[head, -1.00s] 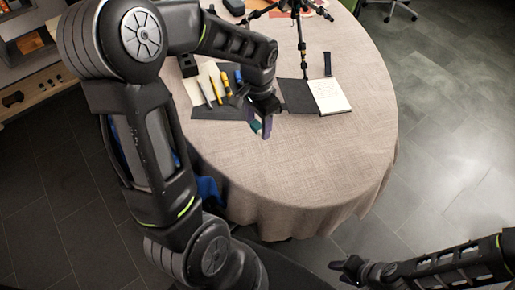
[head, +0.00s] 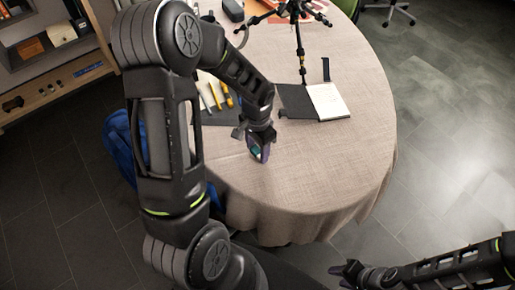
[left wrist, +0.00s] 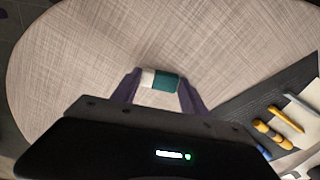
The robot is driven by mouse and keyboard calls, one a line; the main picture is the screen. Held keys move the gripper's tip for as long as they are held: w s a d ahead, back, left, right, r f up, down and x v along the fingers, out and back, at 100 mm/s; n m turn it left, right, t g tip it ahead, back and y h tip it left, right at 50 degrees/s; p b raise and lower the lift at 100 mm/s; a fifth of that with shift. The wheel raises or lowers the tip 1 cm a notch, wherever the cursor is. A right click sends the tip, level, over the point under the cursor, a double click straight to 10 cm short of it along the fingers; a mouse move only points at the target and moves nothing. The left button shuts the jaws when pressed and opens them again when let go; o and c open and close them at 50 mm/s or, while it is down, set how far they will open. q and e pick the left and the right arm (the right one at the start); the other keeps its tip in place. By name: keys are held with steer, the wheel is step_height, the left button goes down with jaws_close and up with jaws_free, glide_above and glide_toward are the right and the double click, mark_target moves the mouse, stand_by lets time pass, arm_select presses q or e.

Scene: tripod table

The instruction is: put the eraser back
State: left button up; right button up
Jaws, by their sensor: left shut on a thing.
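The eraser (left wrist: 161,79), white at one end and green at the other, sits between the fingertips of my left gripper (left wrist: 158,84) in the left wrist view. The gripper is shut on it. In the head view my left gripper (head: 258,152) is over the near left part of the table, and the eraser shows as a small teal patch (head: 256,151). The dark tool mat (head: 217,116), with yellow tools on it, lies just behind the gripper, partly hidden by my arm. My right gripper (head: 347,273) is off the table at lower right, too small to judge.
An open notebook (head: 329,101) with a dark cover lies right of the mat. A black tripod (head: 300,45) stands behind it. The front and right of the round table (head: 320,165) are clear. A blue thing (head: 122,150) is partly hidden behind my left arm.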

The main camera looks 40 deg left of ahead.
mark_target(257, 151)
arm_select(q)
steer(key=shift+f, duration=0.2)
steer(key=shift+f, duration=0.25)
steer(key=o, duration=1.2)
steer(key=shift+r, duration=0.1)
steer(key=shift+r, duration=0.1)
step_height(257, 151, up, 12)
steer(key=shift+r, duration=0.1)
